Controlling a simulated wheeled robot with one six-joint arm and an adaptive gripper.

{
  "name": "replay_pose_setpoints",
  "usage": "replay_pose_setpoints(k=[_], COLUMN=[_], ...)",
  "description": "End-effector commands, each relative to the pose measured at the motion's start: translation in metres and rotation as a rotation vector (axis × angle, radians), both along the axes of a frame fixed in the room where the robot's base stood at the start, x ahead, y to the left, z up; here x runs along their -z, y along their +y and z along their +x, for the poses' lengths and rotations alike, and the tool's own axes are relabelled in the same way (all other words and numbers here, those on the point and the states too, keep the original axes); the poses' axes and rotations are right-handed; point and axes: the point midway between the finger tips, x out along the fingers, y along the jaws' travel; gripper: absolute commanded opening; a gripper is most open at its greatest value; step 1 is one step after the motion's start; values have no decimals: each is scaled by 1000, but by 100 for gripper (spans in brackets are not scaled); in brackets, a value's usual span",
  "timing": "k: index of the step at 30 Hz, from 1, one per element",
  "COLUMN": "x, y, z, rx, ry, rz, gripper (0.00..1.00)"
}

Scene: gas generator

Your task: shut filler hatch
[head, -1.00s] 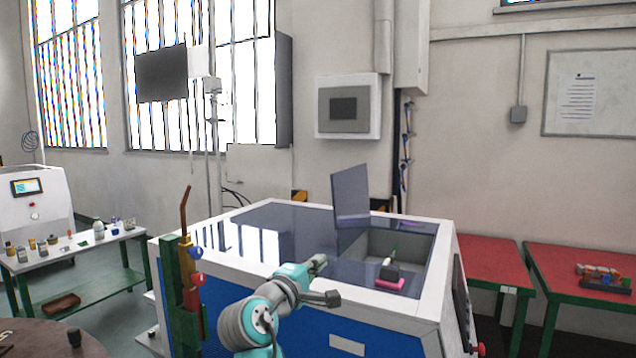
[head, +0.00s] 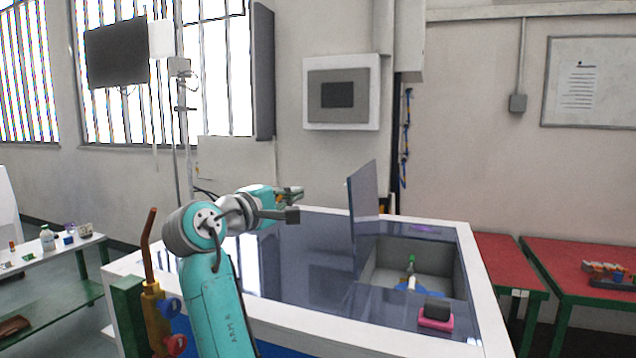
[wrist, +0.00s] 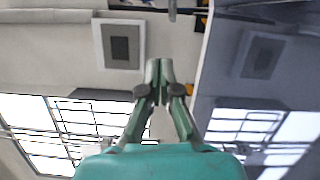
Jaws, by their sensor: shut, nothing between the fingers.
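The filler hatch (head: 363,207) is a dark glossy panel standing upright on the left edge of a square opening (head: 440,262) in the generator's top. It is open. In the wrist view the hatch (wrist: 262,75) fills the right side as a reflecting surface. My gripper (head: 298,204) is to the left of the hatch and above the dark top, apart from the hatch in the head view. In the wrist view my gripper (wrist: 159,66) has its fingers together and holds nothing.
A bottle with a green top (head: 411,272) stands inside the opening. A black and pink block (head: 436,314) sits at the opening's front edge. A copper pipe with valves (head: 152,270) rises at the generator's left. Red-topped tables (head: 575,262) stand to the right.

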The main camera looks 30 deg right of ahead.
Motion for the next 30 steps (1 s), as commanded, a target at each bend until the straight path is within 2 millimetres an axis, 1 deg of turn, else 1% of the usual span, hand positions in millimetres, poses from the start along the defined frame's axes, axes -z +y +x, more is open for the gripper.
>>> replay_pose_setpoints(k=[5,12,20,21,24,27,30], x=[-1,-1,-2,-2,-4,-5,-6], y=[-14,-53,-91,-96,-102,-109,-113], z=[5,22,40,39,26,18,12], rx=[4,4,3,3,2,2,1], ry=[1,1,1,0,-2,-1,0], rz=[-1,0,-1,1,0,0,0], gripper=[0,0,0,0,0,0,0])
